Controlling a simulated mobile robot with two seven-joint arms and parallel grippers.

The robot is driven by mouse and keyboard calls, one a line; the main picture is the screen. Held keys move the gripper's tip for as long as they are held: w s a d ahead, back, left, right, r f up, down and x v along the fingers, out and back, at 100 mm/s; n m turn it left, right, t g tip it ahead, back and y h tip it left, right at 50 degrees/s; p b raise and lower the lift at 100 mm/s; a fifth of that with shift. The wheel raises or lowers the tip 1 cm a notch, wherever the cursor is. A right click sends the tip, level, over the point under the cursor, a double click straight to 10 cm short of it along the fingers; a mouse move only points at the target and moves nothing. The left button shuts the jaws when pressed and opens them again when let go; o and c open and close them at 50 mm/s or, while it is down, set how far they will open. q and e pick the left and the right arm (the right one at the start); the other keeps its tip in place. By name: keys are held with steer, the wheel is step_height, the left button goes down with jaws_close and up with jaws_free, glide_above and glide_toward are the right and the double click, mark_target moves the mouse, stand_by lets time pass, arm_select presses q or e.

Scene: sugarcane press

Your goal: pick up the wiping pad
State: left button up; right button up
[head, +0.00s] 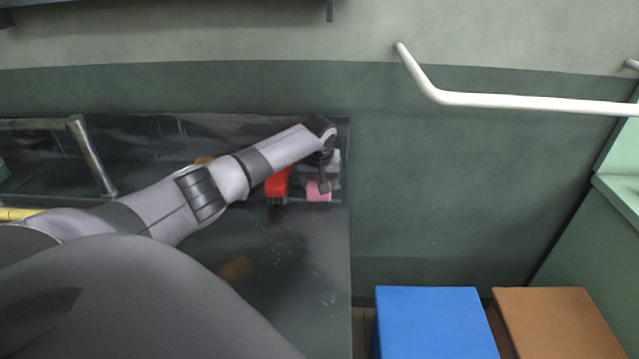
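A small pink block (318,196), which looks like the wiping pad, lies on the dark metal counter (290,255) near its right edge. My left arm reaches in from the left, and my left gripper (323,184) points down at the pink block. The gripper's dark finger covers part of the block. I cannot tell whether the fingers touch it or are closed on it. My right gripper is not in view.
A red object (277,186) stands just left of the pink block. A light grey item (334,163) is partly hidden behind the gripper. A metal rail (92,155) is at the left. Blue (432,322) and brown (555,322) boxes stand right of the counter.

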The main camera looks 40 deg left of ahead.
arm_select(q)
step_height(320, 180, up, 20)
stand_by(0.4)
steer(key=shift+r, duration=0.1)
steer(key=shift+o, duration=0.6)
